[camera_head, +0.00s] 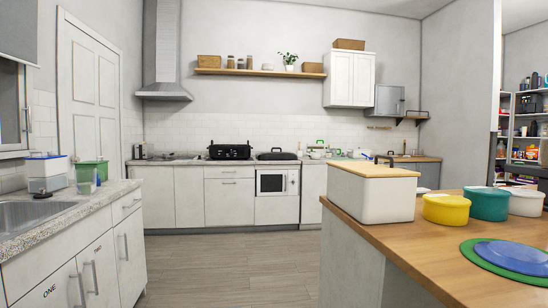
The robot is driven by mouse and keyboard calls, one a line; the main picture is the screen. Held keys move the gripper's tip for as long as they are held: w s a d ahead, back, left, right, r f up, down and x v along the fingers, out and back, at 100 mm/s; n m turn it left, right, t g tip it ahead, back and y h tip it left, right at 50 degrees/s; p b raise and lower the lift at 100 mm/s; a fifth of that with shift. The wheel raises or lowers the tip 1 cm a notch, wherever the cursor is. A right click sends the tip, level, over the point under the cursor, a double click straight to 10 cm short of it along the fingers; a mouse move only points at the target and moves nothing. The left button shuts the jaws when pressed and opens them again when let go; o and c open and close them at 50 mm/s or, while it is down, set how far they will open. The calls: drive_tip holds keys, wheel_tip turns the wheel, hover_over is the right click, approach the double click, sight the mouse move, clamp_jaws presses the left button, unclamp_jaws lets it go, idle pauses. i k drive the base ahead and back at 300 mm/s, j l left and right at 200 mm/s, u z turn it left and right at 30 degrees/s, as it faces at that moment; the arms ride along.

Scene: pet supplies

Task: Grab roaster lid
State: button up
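A black roaster (230,152) stands on the far back counter, left of the white oven front. A low, dark, lid-like piece with a small raised handle (277,156) lies just right of it, above the oven. At this distance I cannot tell for sure whether that piece is the roaster lid or whether the roaster itself is covered. Both are far across the room and appear unobstructed. My gripper is not in view.
A wood-topped counter (440,240) juts in at the near right, bearing a cream box with a wooden top (372,195), tubs and plates. A sink counter (75,213) lines the left. The wooden floor (235,265) between them is clear.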

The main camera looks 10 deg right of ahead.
sight(265, 156)
drive_tip(key=i+j, duration=0.1)
drive_tip(key=i, duration=0.8)
drive_tip(key=i+j+u, duration=0.1)
drive_tip(key=i, duration=0.75)
drive_tip(key=i+z, duration=0.1)
drive_tip(key=i, duration=0.75)
drive_tip(key=i+l+z, duration=0.1)
drive_tip(key=i, duration=0.75)
drive_tip(key=i+j+z, duration=0.1)
drive_tip(key=i, duration=0.75)
drive_tip(key=i+j+z, duration=0.1)
drive_tip(key=i, duration=0.75)
drive_tip(key=i+l+z, duration=0.15)
drive_tip(key=i+z, duration=0.3)
drive_tip(key=i, duration=0.45)
drive_tip(key=i+j+z, duration=0.2)
drive_tip(key=i+z, duration=0.3)
drive_tip(key=i, duration=0.4)
